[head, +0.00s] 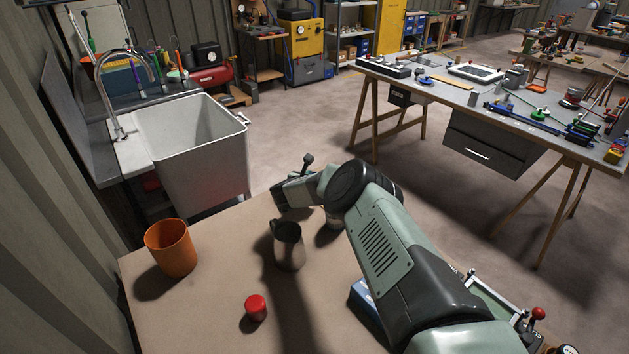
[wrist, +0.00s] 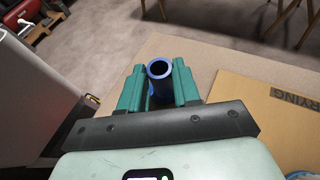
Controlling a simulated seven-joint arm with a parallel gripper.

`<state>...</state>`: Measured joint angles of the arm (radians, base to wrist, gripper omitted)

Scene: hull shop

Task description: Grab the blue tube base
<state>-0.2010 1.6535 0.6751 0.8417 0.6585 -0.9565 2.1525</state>
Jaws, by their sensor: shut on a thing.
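The blue tube base (wrist: 161,70) is a round, hollow blue tube, seen from its open top end in the wrist view. My gripper (wrist: 159,86) has its two green fingers on either side of the tube and is shut on it. The tube points up and leans slightly toward the camera. Its lower end is hidden by the fingers and the gripper body, so I cannot tell whether it touches the table.
On the brown table (head: 195,310) stand an orange cup (head: 170,248), a dark metal pitcher (head: 288,247) and a red-topped object (head: 256,307). A blue box (head: 366,308) sits beside my arm. A white sink (head: 205,150) stands behind. A cardboard sheet (wrist: 265,110) lies right of my gripper.

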